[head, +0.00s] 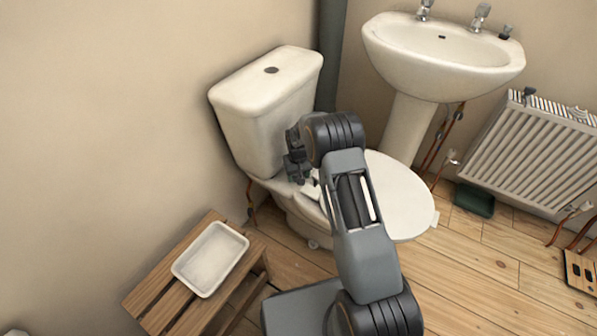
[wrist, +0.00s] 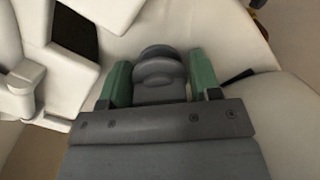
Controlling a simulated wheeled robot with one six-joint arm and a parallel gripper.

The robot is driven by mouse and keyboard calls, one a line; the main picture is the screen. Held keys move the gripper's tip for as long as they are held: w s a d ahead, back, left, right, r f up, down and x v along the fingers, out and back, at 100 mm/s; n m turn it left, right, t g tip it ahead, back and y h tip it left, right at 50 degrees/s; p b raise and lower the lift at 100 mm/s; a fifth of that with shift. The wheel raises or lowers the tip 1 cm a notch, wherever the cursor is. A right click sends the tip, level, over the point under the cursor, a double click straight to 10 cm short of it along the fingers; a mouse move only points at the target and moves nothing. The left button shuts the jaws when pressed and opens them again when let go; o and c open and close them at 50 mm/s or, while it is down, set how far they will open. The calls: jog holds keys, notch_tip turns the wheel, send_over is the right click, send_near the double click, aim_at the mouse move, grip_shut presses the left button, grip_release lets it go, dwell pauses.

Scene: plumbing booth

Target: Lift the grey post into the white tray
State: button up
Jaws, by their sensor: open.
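A dark grey, round-topped piece, which looks like the grey post (wrist: 160,72), sits between the two green fingers of my gripper (wrist: 160,88) in the wrist view. The fingers are open on either side of it, with little room, and its lower part is hidden by the gripper body. In the head view my gripper (head: 298,172) is in front of the toilet tank, by the back of the seat, and I cannot make out the post there. The white tray (head: 241,257) lies on a wooden stand at the lower left and looks empty.
The toilet tank (head: 262,112) stands just behind my gripper, and the closed toilet lid (head: 402,205) is to its right. The slatted wooden stand (head: 153,297) holds the tray. A dark green box (head: 474,200) lies on the floor near the radiator (head: 530,150).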

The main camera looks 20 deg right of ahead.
jog(key=c, duration=0.6)
jog(key=o, duration=0.4)
jog(key=c, duration=0.3)
jog(key=shift+c, duration=0.2)
jog(key=shift+r, duration=0.35)
jog(key=shift+r+p, duration=1.4)
jog(key=shift+r, duration=0.25)
jog(key=shift+r, duration=0.1)
